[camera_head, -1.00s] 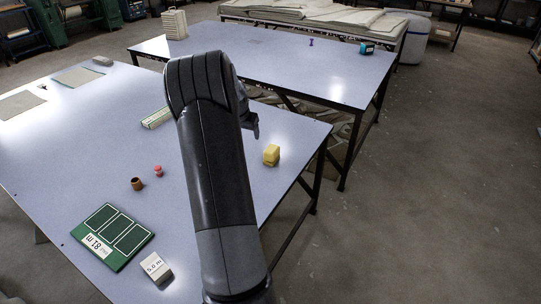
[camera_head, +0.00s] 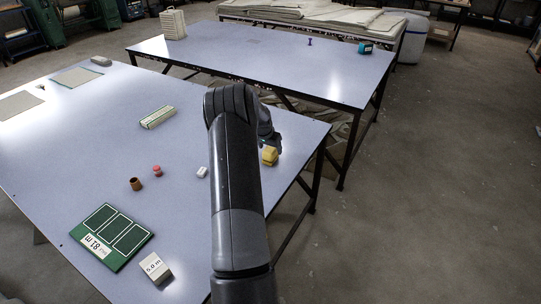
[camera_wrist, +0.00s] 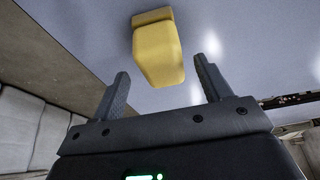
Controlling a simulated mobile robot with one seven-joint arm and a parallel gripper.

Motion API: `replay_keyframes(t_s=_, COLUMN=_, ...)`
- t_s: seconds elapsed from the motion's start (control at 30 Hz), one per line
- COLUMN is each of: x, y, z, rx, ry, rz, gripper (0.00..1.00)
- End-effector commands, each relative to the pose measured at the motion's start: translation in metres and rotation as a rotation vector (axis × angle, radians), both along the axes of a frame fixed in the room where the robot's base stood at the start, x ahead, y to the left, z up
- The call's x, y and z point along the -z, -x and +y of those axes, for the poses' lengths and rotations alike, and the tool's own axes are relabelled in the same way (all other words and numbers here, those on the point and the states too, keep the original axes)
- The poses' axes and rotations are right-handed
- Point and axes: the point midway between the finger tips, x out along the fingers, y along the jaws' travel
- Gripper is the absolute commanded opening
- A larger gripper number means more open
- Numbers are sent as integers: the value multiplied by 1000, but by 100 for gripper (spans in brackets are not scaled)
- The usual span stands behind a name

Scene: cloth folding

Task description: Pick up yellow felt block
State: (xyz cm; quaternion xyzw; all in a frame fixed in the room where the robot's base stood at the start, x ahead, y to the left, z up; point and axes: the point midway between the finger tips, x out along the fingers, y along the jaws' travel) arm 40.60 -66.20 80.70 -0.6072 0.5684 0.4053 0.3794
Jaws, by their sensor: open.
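The yellow felt block (camera_head: 270,156) stands near the right edge of the near table, just beyond the end of my arm in the head view. In the wrist view the yellow felt block (camera_wrist: 157,52) is at the top middle, ahead of the fingertips and roughly centred between them. My gripper (camera_wrist: 158,80) is open and empty, with its two fingers apart and clear space between them and the block. In the head view my gripper (camera_head: 272,142) is close to the block and partly hidden behind my arm.
The near table (camera_head: 60,170) also holds a green board (camera_head: 112,237), a labelled box (camera_head: 155,268), a brown cup (camera_head: 136,184), a red item (camera_head: 157,171), a white item (camera_head: 202,172) and a long pale block (camera_head: 157,117). A second table (camera_head: 270,65) stands behind.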

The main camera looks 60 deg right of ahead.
Motion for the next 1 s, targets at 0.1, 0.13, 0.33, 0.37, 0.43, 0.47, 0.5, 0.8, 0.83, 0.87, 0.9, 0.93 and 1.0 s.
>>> replay_keyframes(t_s=0.1, x=16, y=-2, z=-8, rx=0, ry=-2, rz=0, gripper=71)
replay_keyframes(t_s=0.13, x=19, y=-3, z=-10, rx=0, ry=-2, rz=0, gripper=71)
replay_keyframes(t_s=0.33, x=37, y=-3, z=-19, rx=0, ry=-1, rz=0, gripper=71)
replay_keyframes(t_s=0.37, x=38, y=-4, z=-19, rx=0, ry=-1, rz=0, gripper=71)
replay_keyframes(t_s=0.43, x=39, y=-4, z=-20, rx=0, ry=0, rz=0, gripper=71)
replay_keyframes(t_s=0.47, x=39, y=-4, z=-20, rx=0, ry=0, rz=0, gripper=71)
replay_keyframes(t_s=0.5, x=39, y=-4, z=-20, rx=0, ry=0, rz=0, gripper=71)
replay_keyframes(t_s=0.8, x=39, y=-4, z=-19, rx=0, ry=-1, rz=0, gripper=56)
replay_keyframes(t_s=0.83, x=39, y=-4, z=-19, rx=0, ry=-1, rz=0, gripper=54)
replay_keyframes(t_s=0.87, x=39, y=-4, z=-19, rx=0, ry=-1, rz=0, gripper=51)
replay_keyframes(t_s=0.9, x=39, y=-4, z=-19, rx=0, ry=-1, rz=0, gripper=48)
replay_keyframes(t_s=0.93, x=39, y=-4, z=-19, rx=0, ry=-1, rz=0, gripper=46)
replay_keyframes(t_s=1.0, x=39, y=-4, z=-19, rx=0, ry=-1, rz=0, gripper=40)
